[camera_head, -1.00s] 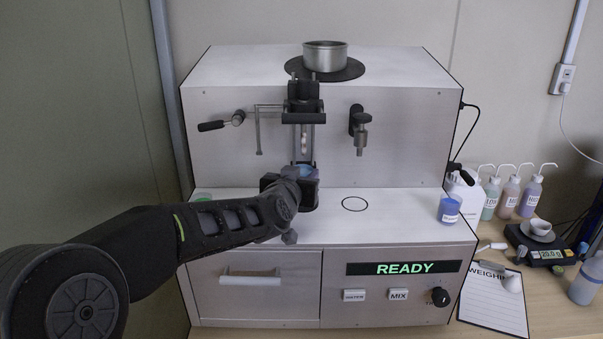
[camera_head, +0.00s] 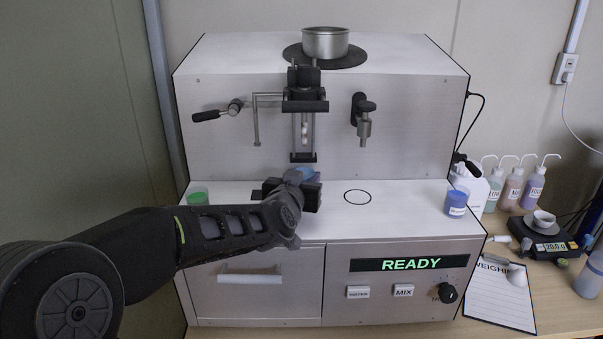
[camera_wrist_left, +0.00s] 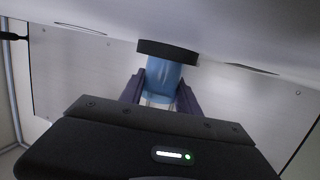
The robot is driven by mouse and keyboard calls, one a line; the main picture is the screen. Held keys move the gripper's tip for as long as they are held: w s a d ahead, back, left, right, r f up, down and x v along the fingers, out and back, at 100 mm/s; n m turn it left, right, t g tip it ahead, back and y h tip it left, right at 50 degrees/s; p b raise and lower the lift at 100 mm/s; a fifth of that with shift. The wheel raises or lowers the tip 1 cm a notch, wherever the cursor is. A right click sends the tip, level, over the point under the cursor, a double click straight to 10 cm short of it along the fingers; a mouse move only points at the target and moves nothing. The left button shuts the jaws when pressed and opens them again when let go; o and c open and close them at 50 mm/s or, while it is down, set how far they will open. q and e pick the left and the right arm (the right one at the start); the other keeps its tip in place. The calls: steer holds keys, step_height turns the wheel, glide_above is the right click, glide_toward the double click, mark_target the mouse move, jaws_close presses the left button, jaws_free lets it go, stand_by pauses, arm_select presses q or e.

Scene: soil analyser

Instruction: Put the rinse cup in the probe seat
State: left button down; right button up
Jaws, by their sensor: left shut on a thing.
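My left gripper (camera_head: 291,193) is shut on a light blue cup, probably the rinse cup (camera_head: 307,173); no label on it can be read. In the head view the gripper hides much of the cup. The left wrist view shows the blue cup (camera_wrist_left: 160,80) between the fingers, with a black round part (camera_wrist_left: 167,51) at its far end. The probe (camera_head: 304,128) hangs in a clear upright holder on the machine's front. A black block (camera_head: 303,157), possibly the probe seat, is at its lower end, just above the cup in the picture. I cannot tell whether they touch.
A black ring mark (camera_head: 357,197) lies on the clear deck between. A lever (camera_head: 217,112) and a nozzle (camera_head: 363,122) stick out from the machine's front.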

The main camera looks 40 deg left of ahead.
arm_select(q)
steer(key=shift+s+d+r, duration=0.1)
steer(key=shift+f, duration=0.2)
steer(key=c, duration=0.9)
jaws_free()
steer(key=shift+o, duration=0.2)
steer(key=shift+r, duration=0.1)
steer(key=shift+r, duration=0.1)
steer(key=v, duration=1.2)
